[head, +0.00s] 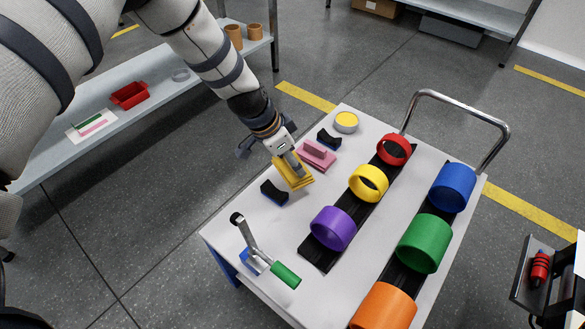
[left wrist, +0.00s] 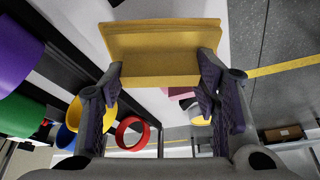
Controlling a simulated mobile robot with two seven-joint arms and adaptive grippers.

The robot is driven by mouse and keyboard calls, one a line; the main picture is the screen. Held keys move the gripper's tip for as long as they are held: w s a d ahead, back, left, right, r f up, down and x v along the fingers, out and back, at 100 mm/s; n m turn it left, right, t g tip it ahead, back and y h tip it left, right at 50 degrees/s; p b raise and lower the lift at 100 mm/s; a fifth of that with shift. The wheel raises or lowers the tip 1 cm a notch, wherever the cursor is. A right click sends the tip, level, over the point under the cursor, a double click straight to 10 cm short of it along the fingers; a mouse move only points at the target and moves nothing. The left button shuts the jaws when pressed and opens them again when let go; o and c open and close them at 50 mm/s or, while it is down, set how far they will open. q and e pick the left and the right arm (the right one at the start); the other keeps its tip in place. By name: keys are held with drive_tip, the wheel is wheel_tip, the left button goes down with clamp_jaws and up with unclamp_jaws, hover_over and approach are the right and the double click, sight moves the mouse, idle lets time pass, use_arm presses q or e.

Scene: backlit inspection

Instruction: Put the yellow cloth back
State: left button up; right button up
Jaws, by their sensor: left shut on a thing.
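The yellow cloth (head: 293,173) is a folded, layered block over the white cart top (head: 225,232), near its left edge. My left gripper (head: 287,160) reaches down from the upper left and is shut on it. In the left wrist view the cloth (left wrist: 160,45) spans both fingertips of the gripper (left wrist: 160,78). I cannot tell whether the cloth touches the cart top. A pink folded block (head: 318,154) lies just behind it. One dark holder (head: 274,193) stands in front of the cloth and another (head: 329,138) stands behind the pink block. My right gripper is out of view.
A lever tool with a green handle (head: 285,275) stands at the cart's front left. Purple (head: 332,228), yellow (head: 369,183) and red (head: 394,149) rings, and several more, sit along black rails. A yellow-topped tin (head: 346,121) is behind. A shelf (head: 45,150) stands left.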

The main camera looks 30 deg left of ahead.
use_arm(q)
drive_tip(key=shift+w+a+f, duration=0.1)
drive_tip(key=shift+w+f, duration=0.15)
drive_tip(key=shift+f, duration=0.15)
drive_tip(key=shift+w+a+f+b, duration=0.15)
drive_tip(key=shift+f+b, duration=0.2)
drive_tip(key=shift+f, duration=0.55)
drive_tip(key=shift+w+d+f+b, duration=0.1)
drive_tip(key=shift+f+b, duration=0.2)
drive_tip(key=shift+f, duration=0.55)
drive_tip(key=shift+f, duration=0.2)
drive_tip(key=o, duration=1)
drive_tip(key=shift+r, duration=0.15)
